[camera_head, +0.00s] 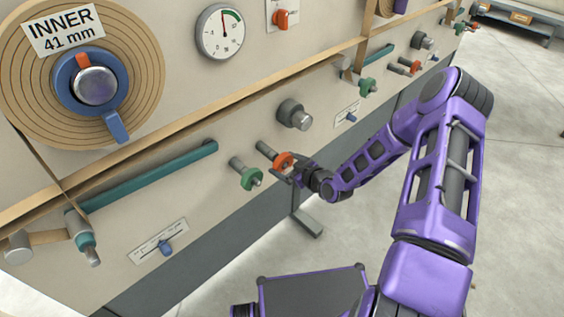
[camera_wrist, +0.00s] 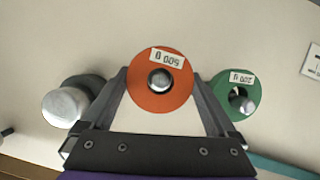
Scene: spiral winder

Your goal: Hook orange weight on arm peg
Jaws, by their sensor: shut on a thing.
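The orange weight (camera_head: 284,161) is a disc with a hole, labelled 500 g in the wrist view (camera_wrist: 160,98). My gripper (camera_head: 291,170) is shut on its rim, one finger on each side in the wrist view (camera_wrist: 160,85). A metal peg end (camera_wrist: 160,78) shows in the weight's hole, so the disc is around its storage peg (camera_head: 265,148). The teal arm (camera_head: 150,177) slants across the panel at left. A grey roller and teal collar (camera_head: 82,238) with a protruding peg end (camera_head: 95,259) are at its lower end.
A green weight (camera_head: 251,180), labelled 200 g, hangs on a peg beside the orange one. A grey knob (camera_head: 295,115) projects above. The INNER 41 mm spool (camera_head: 28,85) and a tan strip (camera_head: 190,120) are at left. A blue slider (camera_head: 165,247) sits below the arm.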

